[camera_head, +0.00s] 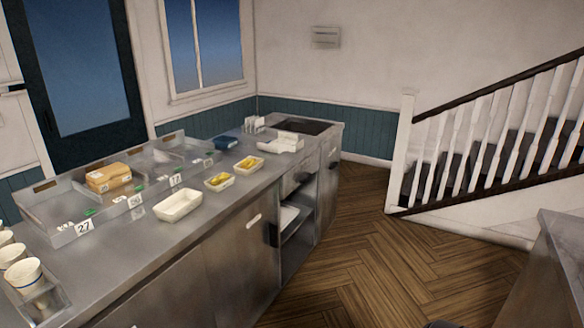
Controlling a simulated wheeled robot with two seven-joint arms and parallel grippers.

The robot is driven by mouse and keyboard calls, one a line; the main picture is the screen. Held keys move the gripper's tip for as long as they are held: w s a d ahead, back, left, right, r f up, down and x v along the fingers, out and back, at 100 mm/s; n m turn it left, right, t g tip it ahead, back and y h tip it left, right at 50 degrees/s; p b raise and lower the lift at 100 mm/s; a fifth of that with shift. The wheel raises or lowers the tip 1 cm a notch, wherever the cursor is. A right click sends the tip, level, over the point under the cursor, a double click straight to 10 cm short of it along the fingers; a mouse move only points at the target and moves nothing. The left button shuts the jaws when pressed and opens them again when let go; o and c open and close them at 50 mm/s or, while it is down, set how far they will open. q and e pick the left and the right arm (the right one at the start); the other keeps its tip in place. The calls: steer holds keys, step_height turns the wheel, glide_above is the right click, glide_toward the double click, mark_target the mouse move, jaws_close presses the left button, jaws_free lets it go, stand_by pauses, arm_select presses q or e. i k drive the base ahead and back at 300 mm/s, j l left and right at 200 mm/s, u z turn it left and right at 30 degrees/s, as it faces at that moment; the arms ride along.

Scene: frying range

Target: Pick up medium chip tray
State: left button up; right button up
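Several pale chip trays stand in a row along the front of the steel counter (190,240). The nearest and largest cream tray (178,206) looks empty. Behind it a smaller tray (219,182) holds yellow food, and beyond that another small tray (249,166) also holds yellow food. No label shows which one is the medium tray. Neither of my grippers can be made out in this view.
Steel bins with number tags (83,227) line the counter's back, one holding brown packages (108,178). White cups (22,275) stand at the near left. A blue item (226,142) and white boxes (281,144) sit farther along.

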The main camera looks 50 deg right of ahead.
mark_target(246, 167)
steer(key=z, duration=1.25)
